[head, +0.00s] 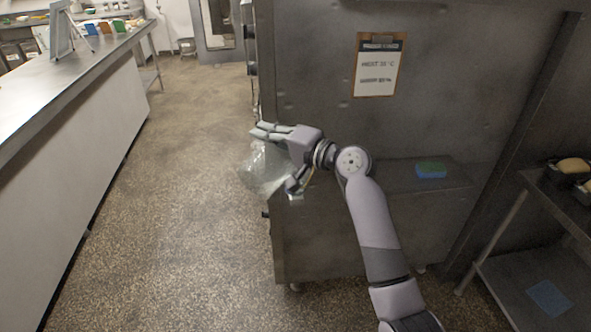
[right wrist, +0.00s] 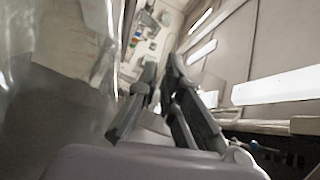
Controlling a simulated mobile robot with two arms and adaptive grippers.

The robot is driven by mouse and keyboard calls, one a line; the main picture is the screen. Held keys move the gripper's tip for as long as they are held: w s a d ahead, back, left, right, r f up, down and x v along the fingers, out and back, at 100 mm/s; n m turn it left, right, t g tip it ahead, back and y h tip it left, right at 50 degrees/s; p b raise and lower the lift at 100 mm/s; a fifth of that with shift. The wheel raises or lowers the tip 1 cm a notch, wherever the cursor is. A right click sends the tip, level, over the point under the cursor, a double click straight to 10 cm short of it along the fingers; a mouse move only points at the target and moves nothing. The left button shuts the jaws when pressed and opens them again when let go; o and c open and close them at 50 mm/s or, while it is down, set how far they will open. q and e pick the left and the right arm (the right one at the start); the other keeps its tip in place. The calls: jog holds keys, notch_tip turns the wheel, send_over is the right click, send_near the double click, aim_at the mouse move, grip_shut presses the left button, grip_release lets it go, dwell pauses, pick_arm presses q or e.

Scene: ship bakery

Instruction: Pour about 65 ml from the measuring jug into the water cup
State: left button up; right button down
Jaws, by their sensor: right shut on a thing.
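A clear, see-through vessel (head: 262,168), which looks like the measuring jug, is at my right gripper (head: 276,160) in the head view. The gripper is shut on it, beside the left edge of a steel cabinet and above the floor. The jug's outline is faint, so I cannot tell its tilt or the water level. In the right wrist view, clear shiny material (right wrist: 65,35) fills the left side, next to the fingers of the right gripper (right wrist: 160,85). I cannot make out the water cup in either view. My left gripper is not in view.
The steel cabinet (head: 330,235) bears a clipboard (head: 379,66) and a green and blue sponge (head: 431,169) on its ledge. A rack with dark tins (head: 566,176) and a blue cloth (head: 549,298) stands right. A long counter (head: 75,65) runs along the left. The floor between is clear.

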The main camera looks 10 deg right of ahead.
aim_at(248, 173)
jog(key=s+a+f+n+b, duration=0.1)
jog(key=s+a+f+b, duration=0.1)
jog(key=s+a+f+n+b, duration=0.1)
jog(key=s+f+n+b, duration=0.1)
jog(key=b, duration=0.1)
jog(key=shift+s+a+f+n, duration=0.15)
jog(key=shift+a+f+n, duration=0.15)
jog(key=shift+a+f, duration=0.1)
jog(key=shift+s+a+r, duration=0.1)
jog(key=shift+a+r, duration=0.05)
jog(key=shift+s+a+f+n+b, duration=0.15)
jog(key=shift+f+n+b, duration=0.25)
jog(key=shift+f, duration=0.1)
jog(key=shift+s+a+f+n+b, duration=0.1)
jog(key=shift+s+f+n+b, duration=0.05)
jog(key=shift+f+n+b, duration=0.25)
jog(key=shift+s+f, duration=0.1)
jog(key=shift+f, duration=0.1)
jog(key=shift+a, duration=0.15)
dwell(0.4)
